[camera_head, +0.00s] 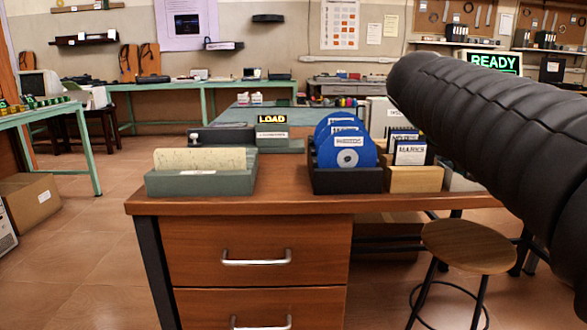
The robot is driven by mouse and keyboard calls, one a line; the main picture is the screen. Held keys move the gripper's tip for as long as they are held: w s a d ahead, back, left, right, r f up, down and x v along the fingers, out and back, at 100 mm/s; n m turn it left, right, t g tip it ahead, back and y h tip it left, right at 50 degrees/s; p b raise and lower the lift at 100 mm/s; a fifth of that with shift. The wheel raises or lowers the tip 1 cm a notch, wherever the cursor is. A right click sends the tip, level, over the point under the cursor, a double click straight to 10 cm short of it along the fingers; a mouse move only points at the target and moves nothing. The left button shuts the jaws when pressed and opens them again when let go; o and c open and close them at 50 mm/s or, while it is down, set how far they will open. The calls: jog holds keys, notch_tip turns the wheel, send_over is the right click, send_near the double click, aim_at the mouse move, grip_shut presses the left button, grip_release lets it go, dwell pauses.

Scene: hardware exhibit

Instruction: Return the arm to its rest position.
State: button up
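A thick black ribbed arm link (500,130), mine, reaches in from the right edge and covers the right part of the view.
On the desk stand a green card tray (200,182), a black rack with blue discs (346,181) and a light wooden box (415,180). A round stool (468,246) is at the lower right. A cardboard box (33,198) lies at left.

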jog(key=s+a+f+m+y+p, duration=0.2)
jog(key=s+a+f+y, duration=0.2)
jog(key=s+a+f, duration=0.3)
jog(key=s+a+f+m+y+p, duration=0.2)
jog(key=s+a+f+y, duration=0.3)
jog(key=s+a+f, duration=0.3)
jog(key=s+f+m, duration=0.1)
jog(key=s+f, duration=0.2)
jog(key=f, duration=0.3)
jog(key=shift+s+a+f+m, duration=0.15)
jog(key=shift+f+m, duration=0.1)
jog(key=shift+m, duration=0.05)
